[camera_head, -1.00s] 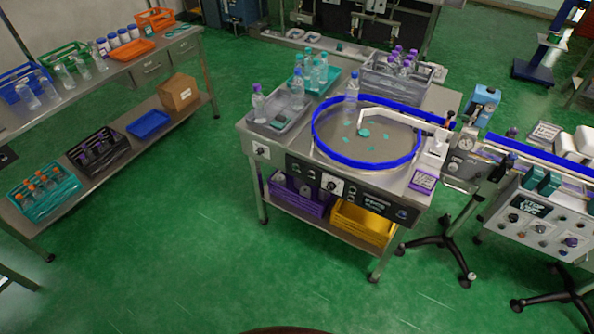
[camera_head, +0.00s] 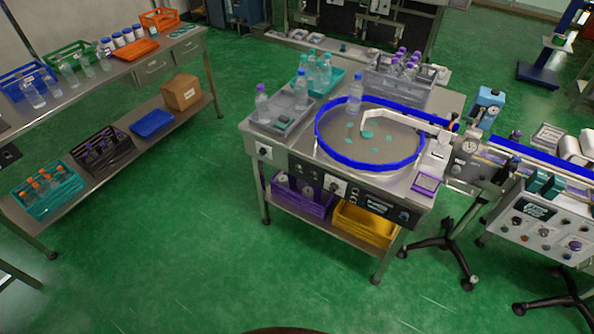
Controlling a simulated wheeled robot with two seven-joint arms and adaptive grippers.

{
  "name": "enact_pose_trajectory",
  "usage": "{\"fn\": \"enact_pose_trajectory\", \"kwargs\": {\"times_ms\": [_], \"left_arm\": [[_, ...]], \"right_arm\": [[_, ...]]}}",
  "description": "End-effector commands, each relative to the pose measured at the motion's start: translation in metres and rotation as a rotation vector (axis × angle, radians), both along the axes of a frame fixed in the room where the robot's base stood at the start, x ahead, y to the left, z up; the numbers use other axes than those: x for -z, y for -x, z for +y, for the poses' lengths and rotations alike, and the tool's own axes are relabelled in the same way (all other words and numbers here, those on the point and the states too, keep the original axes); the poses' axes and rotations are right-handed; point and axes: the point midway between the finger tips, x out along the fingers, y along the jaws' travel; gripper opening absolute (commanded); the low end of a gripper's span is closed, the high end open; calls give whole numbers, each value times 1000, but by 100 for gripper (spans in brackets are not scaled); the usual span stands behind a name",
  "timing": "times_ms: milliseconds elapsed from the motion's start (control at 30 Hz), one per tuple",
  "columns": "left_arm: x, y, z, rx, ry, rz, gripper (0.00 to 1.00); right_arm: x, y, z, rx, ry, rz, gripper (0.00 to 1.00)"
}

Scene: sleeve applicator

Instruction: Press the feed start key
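No key can be read as feed start at this size. A round feed table with a blue rim (camera_head: 322,145) stands right of centre. Its black front panel (camera_head: 320,176) carries a white-plated knob (camera_head: 335,188), a small display (camera_head: 377,207) and small controls beside it. A second knob on a white plate (camera_head: 264,152) is at the table's left corner. At the right, a conveyor machine has a pale control panel (camera_head: 560,235) with several round buttons and knobs and a dark sign (camera_head: 537,209). Neither of my grippers is in view.
Wheeled black stand feet (camera_head: 445,250) are on the floor under the conveyor. Purple (camera_head: 312,205) and yellow (camera_head: 365,225) crates sit under the feed table. A shelf bench (camera_head: 188,45) with bottles and trays runs along the left. The green floor in front is clear.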

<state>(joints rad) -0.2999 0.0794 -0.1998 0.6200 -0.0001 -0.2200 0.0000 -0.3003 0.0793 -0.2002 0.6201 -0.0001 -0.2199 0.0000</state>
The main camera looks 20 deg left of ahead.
Motion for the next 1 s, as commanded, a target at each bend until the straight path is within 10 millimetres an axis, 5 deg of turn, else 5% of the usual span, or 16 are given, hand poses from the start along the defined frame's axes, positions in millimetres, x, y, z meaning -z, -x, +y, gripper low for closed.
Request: {"fn": "enact_pose_trajectory", "kwargs": {"times_ms": [633, 1000], "left_arm": [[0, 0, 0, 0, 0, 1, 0], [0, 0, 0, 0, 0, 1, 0]], "right_arm": [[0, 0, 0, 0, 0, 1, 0], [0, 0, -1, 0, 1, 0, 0]]}}
